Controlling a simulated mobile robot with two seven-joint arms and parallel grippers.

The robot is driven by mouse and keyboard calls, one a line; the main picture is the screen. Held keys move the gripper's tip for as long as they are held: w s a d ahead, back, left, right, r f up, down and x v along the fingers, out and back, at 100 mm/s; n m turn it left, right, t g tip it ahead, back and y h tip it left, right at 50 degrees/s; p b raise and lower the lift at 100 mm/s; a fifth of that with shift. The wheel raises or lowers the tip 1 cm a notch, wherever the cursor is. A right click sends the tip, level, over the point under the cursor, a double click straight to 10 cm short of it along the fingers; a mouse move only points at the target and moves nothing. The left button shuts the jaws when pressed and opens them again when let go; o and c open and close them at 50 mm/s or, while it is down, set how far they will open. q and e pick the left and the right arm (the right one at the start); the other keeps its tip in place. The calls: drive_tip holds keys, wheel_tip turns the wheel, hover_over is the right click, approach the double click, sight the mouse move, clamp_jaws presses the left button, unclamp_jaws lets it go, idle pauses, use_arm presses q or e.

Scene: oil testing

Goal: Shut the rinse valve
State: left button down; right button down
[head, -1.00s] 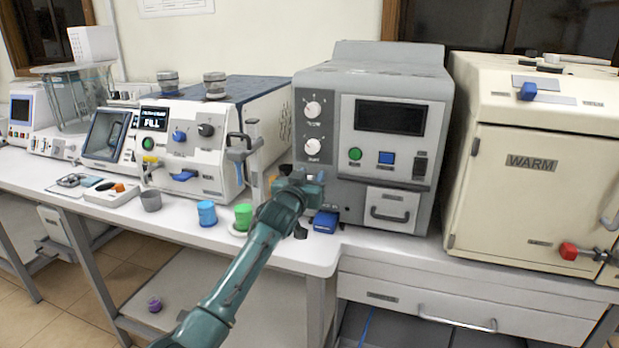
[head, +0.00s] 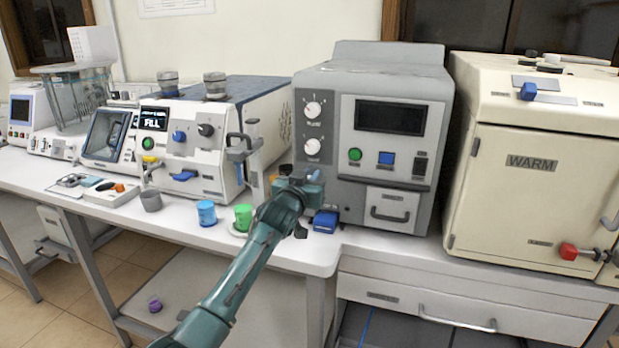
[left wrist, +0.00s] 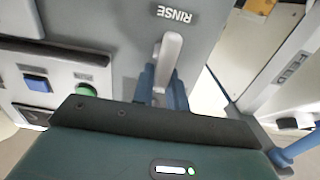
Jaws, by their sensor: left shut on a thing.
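The rinse valve handle (left wrist: 170,55) is a pale grey lever under the RINSE label in the left wrist view. My left gripper (head: 313,178) is at the left side of this machine, low down. In the left wrist view its blue fingers (left wrist: 162,80) are shut on the lever, one on each side. The lever's lower part is hidden between the fingers. In the head view my gripper hides the lever. My right gripper is in neither view.
The white FILL machine (head: 190,145) stands close to the left. Blue (head: 207,213) and green (head: 243,217) cups stand near the bench's front edge, beside my left arm. A blue block (head: 325,221) lies just right of my gripper. The cream WARM oven (head: 540,190) stands further right.

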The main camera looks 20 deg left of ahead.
use_arm(q)
drive_tip(key=shift+m, duration=0.3)
drive_tip(key=m, duration=0.4)
drive_tip(key=d+f+m+p, duration=0.1)
drive_tip(key=m, duration=0.3)
drive_tip(key=d+m, duration=0.1)
drive_tip(key=m, duration=0.3)
drive_tip(key=shift+d+f+m, duration=0.1)
drive_tip(key=shift+f+m, duration=0.2)
drive_tip(key=shift+m, duration=0.1)
drive_tip(key=shift+d+f+m+p, duration=0.15)
drive_tip(key=shift+f+m, duration=0.1)
drive_tip(key=shift+m, duration=0.85)
drive_tip(key=shift+a+f+m+p, duration=0.15)
drive_tip(key=shift+f+m, duration=0.1)
drive_tip(key=shift+m, duration=0.85)
drive_tip(key=shift+d, duration=0.1)
drive_tip(key=c, duration=1.4)
unclamp_jaws()
